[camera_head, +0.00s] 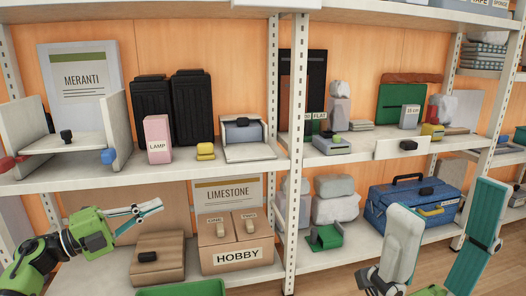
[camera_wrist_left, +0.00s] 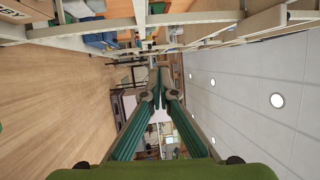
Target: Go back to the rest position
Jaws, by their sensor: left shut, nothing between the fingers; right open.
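My left gripper (camera_head: 155,207) is at the lower left of the head view, in front of the lower shelf and left of the HOBBY box (camera_head: 237,256). Its thin fingers point right and are together, with nothing held. The left wrist view also shows the left gripper (camera_wrist_left: 159,72), its green fingers meeting at the tips. My right gripper (camera_head: 447,198) is at the lower right of the head view, its two broad fingers pointing up and wide apart. It is empty and in front of the blue tool bag (camera_head: 395,212).
A metal shelf unit (camera_head: 290,150) carries boxes, bins and signs on several levels. A brown box (camera_head: 157,262) sits below my left gripper. A green rim (camera_head: 182,289) shows at the bottom edge. Wooden floor (camera_wrist_left: 50,85) is open in the left wrist view.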

